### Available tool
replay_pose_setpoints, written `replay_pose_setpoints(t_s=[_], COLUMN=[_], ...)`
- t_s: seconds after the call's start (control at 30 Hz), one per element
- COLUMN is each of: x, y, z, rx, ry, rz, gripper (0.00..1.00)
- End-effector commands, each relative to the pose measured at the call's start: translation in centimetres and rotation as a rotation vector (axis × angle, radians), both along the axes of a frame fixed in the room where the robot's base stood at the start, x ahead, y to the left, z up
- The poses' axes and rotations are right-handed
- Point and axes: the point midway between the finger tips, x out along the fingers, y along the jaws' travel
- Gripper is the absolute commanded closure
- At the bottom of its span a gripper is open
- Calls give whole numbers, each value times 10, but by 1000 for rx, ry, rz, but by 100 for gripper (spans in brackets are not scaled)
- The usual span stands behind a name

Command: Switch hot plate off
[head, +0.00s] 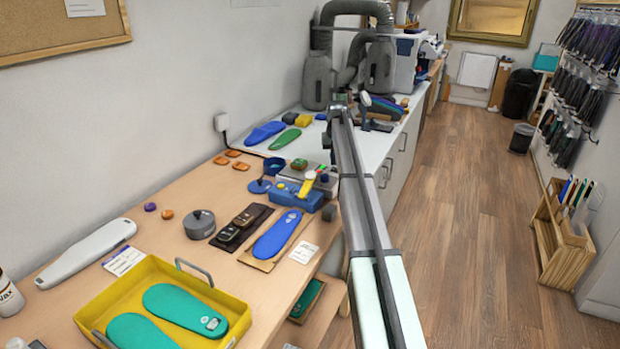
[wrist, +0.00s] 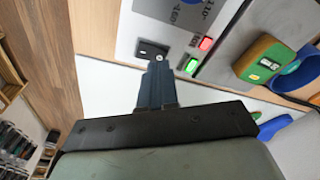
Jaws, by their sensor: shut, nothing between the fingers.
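The hot plate (head: 292,173) is a low grey unit on the bench at mid-picture in the head view, partly hidden by my arm. In the wrist view its light front panel (wrist: 140,22) carries a printed dial scale, a black rocker switch (wrist: 150,48), a lit red lamp (wrist: 205,44) and a lit green lamp (wrist: 190,66). My gripper (wrist: 159,66) is shut and empty, with its fingertips right at the lower edge of the switch. I cannot tell whether they touch it. The fingertips cover part of the switch, so its position is unclear.
A green and yellow block (wrist: 264,59) sits on the grey plate. A blue box with a yellow handle (head: 296,195), blue insole (head: 277,234) and yellow tray (head: 92,312) stand on the bench in front. The wooden floor (head: 480,210) at right is clear.

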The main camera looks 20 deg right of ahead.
Motion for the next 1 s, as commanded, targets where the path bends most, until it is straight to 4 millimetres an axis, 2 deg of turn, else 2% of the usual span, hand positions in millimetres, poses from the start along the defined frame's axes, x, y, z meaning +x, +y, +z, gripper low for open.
replay_pose_setpoints(t_s=[1.0], x=[0], y=[0], z=[-8], rx=[0], ry=[0], rz=[0], gripper=[100])
